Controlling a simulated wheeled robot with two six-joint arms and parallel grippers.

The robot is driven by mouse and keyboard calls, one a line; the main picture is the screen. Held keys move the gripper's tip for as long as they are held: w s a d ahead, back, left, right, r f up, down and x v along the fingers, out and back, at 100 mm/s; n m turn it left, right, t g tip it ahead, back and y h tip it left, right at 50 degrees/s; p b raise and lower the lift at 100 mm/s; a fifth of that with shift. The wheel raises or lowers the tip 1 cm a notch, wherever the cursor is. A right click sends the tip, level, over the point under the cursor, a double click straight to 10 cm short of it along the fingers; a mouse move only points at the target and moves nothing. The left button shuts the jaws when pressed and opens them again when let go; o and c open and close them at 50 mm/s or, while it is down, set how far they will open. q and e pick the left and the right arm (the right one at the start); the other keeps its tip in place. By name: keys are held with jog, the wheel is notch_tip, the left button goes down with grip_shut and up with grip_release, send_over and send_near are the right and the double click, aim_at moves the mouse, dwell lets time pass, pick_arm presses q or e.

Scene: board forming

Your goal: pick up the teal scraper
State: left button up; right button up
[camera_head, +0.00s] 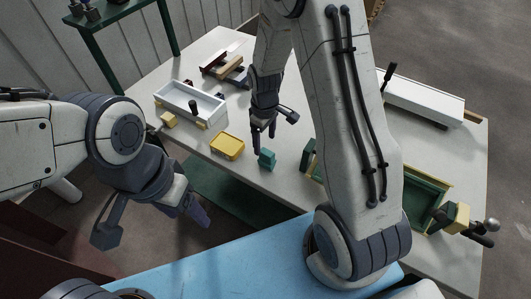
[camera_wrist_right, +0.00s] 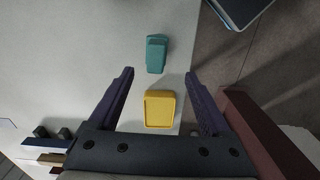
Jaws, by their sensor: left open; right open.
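The teal scraper (camera_head: 267,159) is a small block near the front edge of the white table, just right of a yellow tray. It also shows in the right wrist view (camera_wrist_right: 156,54), beyond the fingertips and roughly centred between them. My right gripper (camera_head: 264,146) is open and empty, above the table close to the scraper and apart from it. It shows at the bottom of the wrist view (camera_wrist_right: 158,75). My left gripper (camera_head: 150,228) is open and empty, off the table's front-left side, far from the scraper.
The yellow tray (camera_head: 228,146) lies beside the scraper; it sits between my right fingers in the wrist view (camera_wrist_right: 160,108). A white box (camera_head: 191,104) stands behind it. A green tray (camera_head: 428,190) is at the right, partly hidden by my arm. A blue surface (camera_head: 230,262) lies in front.

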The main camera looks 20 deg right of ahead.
aim_at(266, 153)
notch_tip(266, 153, down, 5)
jog(key=shift+d+f+p, duration=0.1)
jog(key=shift+p, duration=0.4)
jog(key=shift+d+f+p, duration=0.1)
jog(key=shift+f+p, duration=0.4)
jog(key=shift+f, duration=0.05)
jog(key=f+p, duration=0.1)
jog(key=f, duration=0.2)
jog(key=shift+d, duration=0.2)
jog(key=shift+f, duration=0.55)
grip_shut()
